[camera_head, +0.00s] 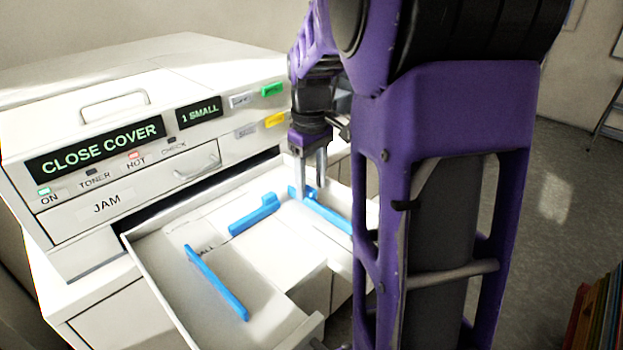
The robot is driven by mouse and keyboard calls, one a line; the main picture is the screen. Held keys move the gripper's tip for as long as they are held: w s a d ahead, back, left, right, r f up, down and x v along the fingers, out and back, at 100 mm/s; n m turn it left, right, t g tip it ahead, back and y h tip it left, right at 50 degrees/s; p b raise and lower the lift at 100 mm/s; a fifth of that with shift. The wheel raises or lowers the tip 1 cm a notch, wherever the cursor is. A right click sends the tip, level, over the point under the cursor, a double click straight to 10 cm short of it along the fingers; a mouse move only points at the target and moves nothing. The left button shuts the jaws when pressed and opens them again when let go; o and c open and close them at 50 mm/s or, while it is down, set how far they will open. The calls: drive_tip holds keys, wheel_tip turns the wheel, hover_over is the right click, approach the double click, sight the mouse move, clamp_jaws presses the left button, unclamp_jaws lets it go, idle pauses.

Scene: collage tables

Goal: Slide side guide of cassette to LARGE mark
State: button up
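The cassette (150,262) is a white open tray pulled out from the front of the copier. A long blue guide (217,284) lies along its left part, with partly hidden lettering ending in "ALL" near its upper end. A shorter blue piece (254,215) with a raised tab stands farther back in the middle. Another long blue guide (327,214) lies on the right, its lower end hidden behind my arm. My gripper (312,188) points down at this right guide's upper end, its two fingers apart. I cannot tell whether they touch the guide. No LARGE mark is readable.
The white copier (150,80) stands behind the cassette, with a "CLOSE COVER" display (95,150), a "1 SMALL" display (199,112), and green and yellow buttons. My purple arm covers the cassette's right side. Open floor (570,170) lies at right.

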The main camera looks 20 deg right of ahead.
sight(311, 188)
drive_tip(key=shift+r, duration=0.1)
wheel_tip(311, 188, up, 17)
drive_tip(key=shift+p, duration=0.4)
drive_tip(key=shift+r, duration=0.1)
